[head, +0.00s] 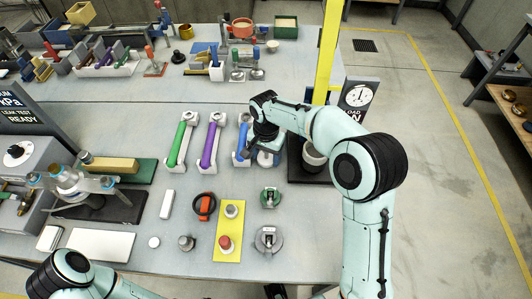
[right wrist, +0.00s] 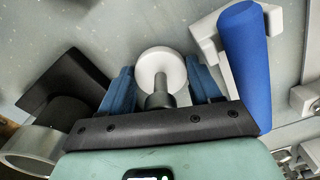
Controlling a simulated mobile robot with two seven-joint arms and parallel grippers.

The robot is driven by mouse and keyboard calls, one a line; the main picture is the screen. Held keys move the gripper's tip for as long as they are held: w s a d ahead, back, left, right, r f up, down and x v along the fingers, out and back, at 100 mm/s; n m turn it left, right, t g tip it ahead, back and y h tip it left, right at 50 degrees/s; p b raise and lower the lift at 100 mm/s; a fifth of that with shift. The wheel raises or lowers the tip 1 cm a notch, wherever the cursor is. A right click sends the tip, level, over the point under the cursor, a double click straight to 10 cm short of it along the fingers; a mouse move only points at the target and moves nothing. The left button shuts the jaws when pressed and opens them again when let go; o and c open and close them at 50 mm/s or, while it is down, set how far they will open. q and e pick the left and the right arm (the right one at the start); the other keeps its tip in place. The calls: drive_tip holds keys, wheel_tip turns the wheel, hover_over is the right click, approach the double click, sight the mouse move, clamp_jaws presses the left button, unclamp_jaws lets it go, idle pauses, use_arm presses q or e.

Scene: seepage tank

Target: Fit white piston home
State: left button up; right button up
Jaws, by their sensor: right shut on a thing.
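My right gripper (head: 262,150) is shut on the white piston (right wrist: 160,65), between its two blue fingers in the right wrist view. The piston shows a round white head and a dark grey stem; its lower part and the table contact are hard to tell. In the head view only a bit of white (head: 265,159) shows under the gripper. The gripper is between the blue tube (right wrist: 245,60) in its white cradle and a pale open cylinder (head: 313,155) on a black base. The piston is apart from that cylinder. My left gripper is out of view.
A green tube (head: 180,142) and a purple tube (head: 210,144) lie in white cradles to the left. A yellow post (head: 327,50) and a load gauge (head: 358,95) stand close behind the cylinder. Several small parts, some on a yellow mat (head: 228,252), occupy the front.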

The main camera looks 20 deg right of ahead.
drive_tip(key=shift+f, duration=0.15)
drive_tip(key=o, duration=1.2)
drive_tip(key=shift+c, duration=0.2)
wheel_tip(320, 180, up, 13)
drive_tip(key=shift+d+r+p, duration=0.1)
drive_tip(key=shift+d+p, duration=0.05)
drive_tip(key=shift+p, duration=0.55)
drive_tip(key=shift+s+r, duration=0.1)
